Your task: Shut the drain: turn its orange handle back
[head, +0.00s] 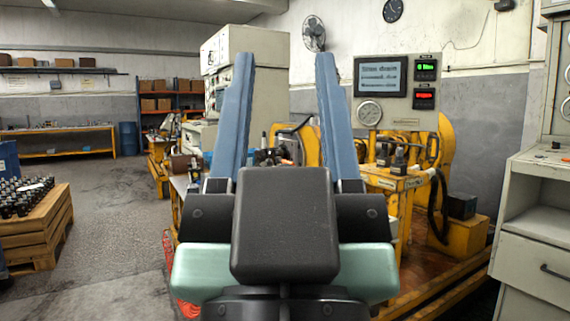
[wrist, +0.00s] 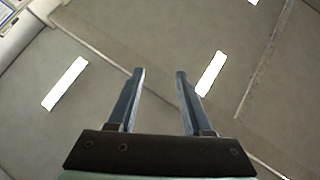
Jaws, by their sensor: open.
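My gripper (head: 285,62) is large in the middle of the head view, with two blue fingers pointing up. It is open, and nothing is between the fingers. In the wrist view my gripper (wrist: 160,74) is also open and empty, with the ceiling behind it. A yellow hydraulic rig (head: 402,183) stands beyond it, partly hidden by the gripper. Black fittings and hoses show on the rig. I cannot pick out the drain or its orange handle in either view.
A panel (head: 397,90) with a screen, gauge and green and red displays stands above the rig. A wooden crate (head: 30,228) of dark parts is at left. A grey cabinet (head: 540,210) is at right. Floor (head: 110,215) is open at left.

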